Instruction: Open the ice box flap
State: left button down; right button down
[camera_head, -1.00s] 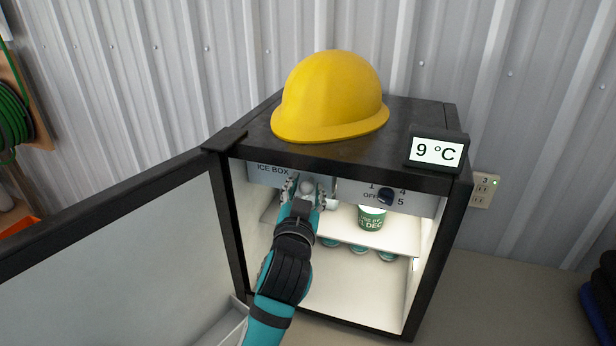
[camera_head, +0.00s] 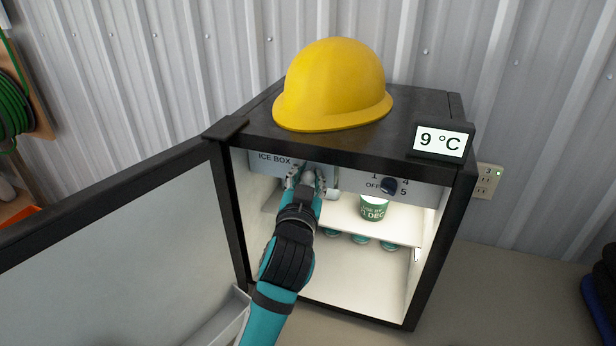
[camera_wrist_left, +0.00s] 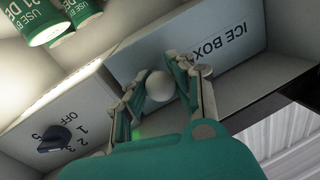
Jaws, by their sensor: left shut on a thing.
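The ice box flap (camera_head: 262,161) is a light grey panel marked ICE BOX at the top left inside the open mini fridge (camera_head: 445,225). It also shows in the left wrist view (camera_wrist_left: 228,62). Its round white knob (camera_wrist_left: 160,86) sits between the fingers of my left gripper (camera_head: 307,178), which is shut on it. In the head view the fingers hide most of the knob and the flap's right part. I cannot tell clearly how far the flap is tilted. My right gripper is not in view.
The fridge door (camera_head: 120,260) stands open to the left. A dial panel (camera_head: 415,193) adjoins the flap on the right. Green-and-white cups (camera_head: 373,208) are on and below the shelf. A yellow hard hat (camera_head: 335,85) and a 9 °C display (camera_head: 440,141) are on top.

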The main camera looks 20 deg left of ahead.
pick_arm(q)
jog(key=shift+s+a+r+m+h+p, duration=0.15)
jog(key=shift+s+m+h+p, duration=0.15)
jog(key=shift+s+h+p, duration=0.3)
jog(key=s+a+m+h+p, duration=0.3)
jog(key=s+m+h+p, duration=0.1)
jog(key=h, duration=0.3)
jog(key=shift+s+a+f+m+g+h, duration=0.3)
jog(key=shift+s+m+g+h, duration=0.1)
jog(key=shift+s+m, duration=0.3)
jog(key=c, duration=1.3)
grip_release()
jog(key=shift+s+r, duration=0.1)
jog(key=v, duration=1.2)
jog(key=shift+p, duration=0.3)
